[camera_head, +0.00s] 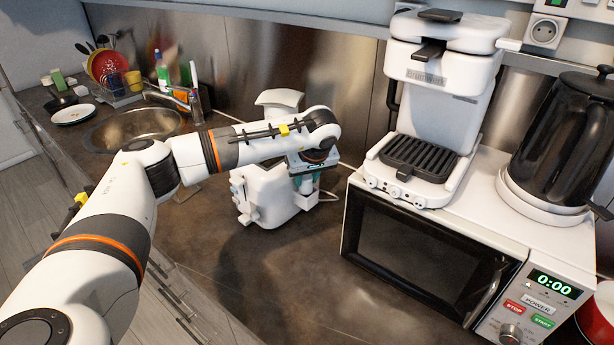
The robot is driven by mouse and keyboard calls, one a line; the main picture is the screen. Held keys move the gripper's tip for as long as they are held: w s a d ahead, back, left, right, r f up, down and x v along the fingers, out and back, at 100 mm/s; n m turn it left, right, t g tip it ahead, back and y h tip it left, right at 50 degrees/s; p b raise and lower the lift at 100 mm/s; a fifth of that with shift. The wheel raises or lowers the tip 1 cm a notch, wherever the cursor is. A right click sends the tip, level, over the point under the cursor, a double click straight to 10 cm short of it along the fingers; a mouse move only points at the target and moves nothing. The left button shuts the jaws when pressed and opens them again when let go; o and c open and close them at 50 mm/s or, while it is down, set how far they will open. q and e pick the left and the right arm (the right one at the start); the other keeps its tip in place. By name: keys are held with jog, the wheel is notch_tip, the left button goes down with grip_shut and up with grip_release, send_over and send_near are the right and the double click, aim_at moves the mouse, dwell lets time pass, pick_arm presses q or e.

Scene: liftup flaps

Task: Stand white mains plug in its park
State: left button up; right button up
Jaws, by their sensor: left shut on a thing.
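My left arm reaches in from the left, and my left gripper (307,178) points down at the right side of a white appliance (265,200) on the counter. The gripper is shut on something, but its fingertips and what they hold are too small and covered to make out. A thin white cord (329,196) shows just right of the gripper. I cannot pick out the white mains plug or its park; they may be hidden by my wrist or the appliance. My right gripper is out of view.
A microwave (430,257) carries a white coffee machine (440,110) and a black kettle (565,140), close to my gripper's right. A wall socket (545,31) is at top right. A sink (135,127) is behind my arm. The front counter (300,275) is clear.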

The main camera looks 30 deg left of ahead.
pick_arm(q)
jog(key=shift+f+b, duration=0.65)
jog(key=shift+f, duration=0.35)
jog(key=o, duration=1.1)
jog(key=shift+r, duration=0.1)
jog(key=b+v, duration=0.2)
jog(key=v, duration=1)
jog(key=shift+d, duration=0.15)
